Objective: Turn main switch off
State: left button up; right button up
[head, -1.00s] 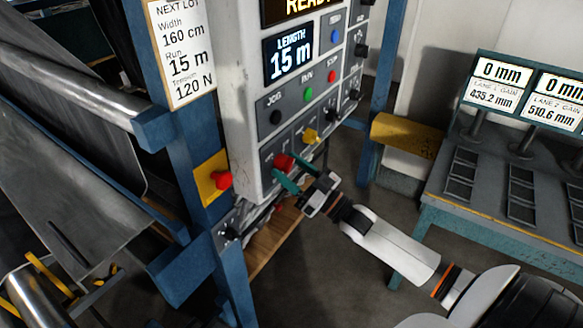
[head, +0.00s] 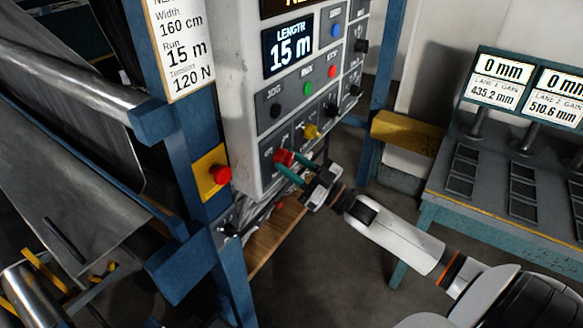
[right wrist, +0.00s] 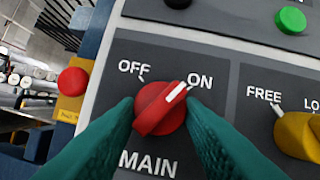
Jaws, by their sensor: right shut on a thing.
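The main switch is a red rotary knob (head: 284,156) at the lower left of the grey control panel. In the right wrist view the same red knob (right wrist: 160,108) sits above the word MAIN, with OFF at its upper left and ON at its upper right. Its white mark points up and right, to ON. My right gripper (head: 286,163) is shut on the knob. Its two green fingers, also in the right wrist view (right wrist: 161,112), lie on the knob's left and right sides. My left gripper is not in view.
A yellow knob (head: 311,131) marked FREE stands right of the main switch. A red button on a yellow plate (head: 219,174) sits on the blue post at left. JOG, RUN and STOP buttons are above. A bench with displays (head: 500,75) stands at right.

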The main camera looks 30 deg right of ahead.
jog(key=n+g+y+b, duration=0.1)
jog(key=n, duration=0.1)
jog(key=n+g+y, duration=0.1)
jog(key=n, duration=0.2)
jog(key=shift+d+f+b, duration=0.1)
jog(key=shift+d+b, duration=0.1)
jog(key=shift+b, duration=0.2)
jog(key=n+g, duration=0.1)
jog(key=n, duration=0.1)
jog(key=n+g+y+b, duration=0.1)
jog(key=n, duration=0.2)
jog(key=shift+w+d, duration=0.1)
jog(key=n+g, duration=0.1)
jog(key=n, duration=0.1)
jog(key=n+g+b, duration=0.1)
jog(key=n, duration=0.2)
jog(key=shift+d+r, duration=0.1)
jog(key=shift+r, duration=0.3)
jog(key=shift+r+n+g+b, duration=0.15)
jog(key=shift+n+g, duration=0.15)
jog(key=shift+n, duration=0.65)
jog(key=shift+r+n+g+b, duration=0.15)
jog(key=shift+n+g, duration=0.15)
jog(key=shift+n, duration=0.65)
jog(key=shift+f, duration=0.1)
jog(key=o, duration=1)
